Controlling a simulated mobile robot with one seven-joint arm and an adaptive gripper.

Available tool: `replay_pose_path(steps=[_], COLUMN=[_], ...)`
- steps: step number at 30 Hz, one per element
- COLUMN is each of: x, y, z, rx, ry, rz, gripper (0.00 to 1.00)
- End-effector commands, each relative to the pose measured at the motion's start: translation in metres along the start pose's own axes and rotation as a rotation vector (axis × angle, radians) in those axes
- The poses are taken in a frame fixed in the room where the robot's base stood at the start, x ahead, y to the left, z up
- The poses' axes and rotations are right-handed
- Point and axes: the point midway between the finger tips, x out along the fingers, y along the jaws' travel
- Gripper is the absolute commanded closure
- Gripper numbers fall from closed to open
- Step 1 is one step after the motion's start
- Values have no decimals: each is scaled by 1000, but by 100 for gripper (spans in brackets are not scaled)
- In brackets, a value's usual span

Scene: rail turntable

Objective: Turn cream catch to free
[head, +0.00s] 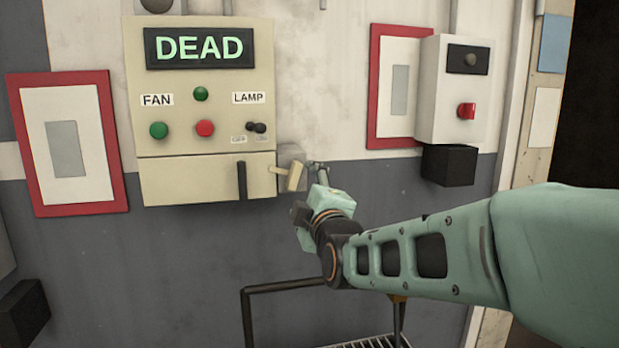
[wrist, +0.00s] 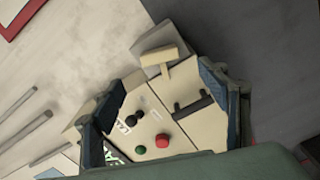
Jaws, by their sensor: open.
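The cream catch (head: 295,176) is a small T-shaped handle on a short stem, beside the lower right edge of the cream control panel (head: 205,180). In the head view its bar is nearly upright, tilted a little. My gripper (head: 317,172) is just to the right of the catch and looks apart from it. In the wrist view the catch (wrist: 159,63) shows ahead of my open gripper (wrist: 155,88), roughly between the fingertip directions. The gripper holds nothing. The panel display (head: 198,47) reads DEAD.
The panel carries green and red buttons, a small black switch (head: 256,128) and a dark upright handle (head: 241,180) left of the catch. A white box (head: 455,90) with a red switch is at right. A black-framed cart (head: 285,287) stands below.

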Motion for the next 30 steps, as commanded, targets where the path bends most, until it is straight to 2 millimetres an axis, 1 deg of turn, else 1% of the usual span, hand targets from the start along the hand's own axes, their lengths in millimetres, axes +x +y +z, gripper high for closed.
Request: replay_pose_path(steps=[5, 21, 25, 30], x=[14, 84, 96, 105], y=[0, 1, 1, 1], z=[0, 0, 0, 0], rx=[-5, -4, -5, -2], ry=[0, -1, 0, 0], rz=[2, 0, 0, 0], gripper=[32, 32, 32, 32])
